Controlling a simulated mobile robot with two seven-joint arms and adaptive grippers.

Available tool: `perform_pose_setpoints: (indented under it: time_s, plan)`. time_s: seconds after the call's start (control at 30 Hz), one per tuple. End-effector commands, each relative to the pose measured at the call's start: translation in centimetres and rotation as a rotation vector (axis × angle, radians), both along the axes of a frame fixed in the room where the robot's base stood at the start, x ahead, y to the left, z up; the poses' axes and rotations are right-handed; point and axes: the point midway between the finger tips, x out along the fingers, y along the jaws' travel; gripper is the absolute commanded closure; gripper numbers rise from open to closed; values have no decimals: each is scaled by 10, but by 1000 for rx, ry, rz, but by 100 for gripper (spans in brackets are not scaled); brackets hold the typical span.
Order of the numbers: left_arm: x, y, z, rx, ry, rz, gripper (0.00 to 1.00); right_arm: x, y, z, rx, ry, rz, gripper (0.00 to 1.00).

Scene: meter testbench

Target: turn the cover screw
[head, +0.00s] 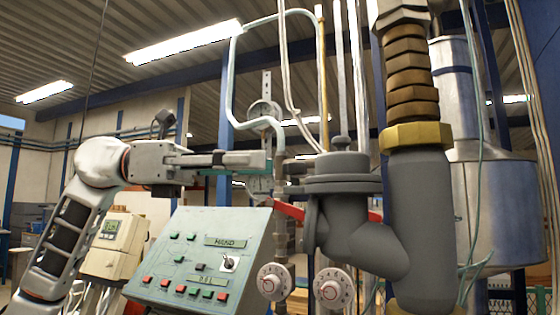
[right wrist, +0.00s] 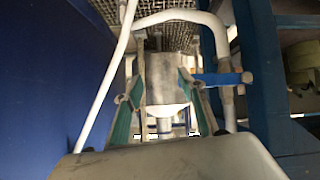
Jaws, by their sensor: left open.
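A dark grey cast fitting (head: 345,200) stands right of centre in the head view. My right gripper (right wrist: 158,90) shows only in the right wrist view. Its two teal-sided fingers stand apart with no held thing seen between them. The screw cannot be made out in that view.
A pale green control panel (head: 205,260) with buttons stands below my left arm. Two round dials (head: 274,281) and a red lever (head: 290,210) are close to the fitting. A thick grey pipe (head: 420,215) blocks the right.

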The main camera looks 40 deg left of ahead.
Motion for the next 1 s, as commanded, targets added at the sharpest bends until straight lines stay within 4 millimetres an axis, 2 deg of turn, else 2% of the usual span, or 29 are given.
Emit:
perform_pose_setpoints:
  time_s: [0.1,0.3,0.63,0.67,0.7,0.8,1.0]
  plan:
    - [7,-17,2,1,-3,-3,60,0,0,3,4,-1,-1,60]
    - [17,-33,1,-1,0,-1,60,3,1,7,8,-7,-2,60]
    - [20,-36,0,0,1,0,60,2,0,5,7,-4,-3,60]
    - [20,-36,0,0,1,0,65,3,0,5,6,-4,-3,60]
    - [20,-36,0,0,1,0,75,3,0,5,6,-4,-2,60]
    - [20,-36,0,0,1,0,98,2,0,5,6,-4,-2,60]
    - [19,-36,0,0,0,4,98,3,0,5,6,-4,-2,60]
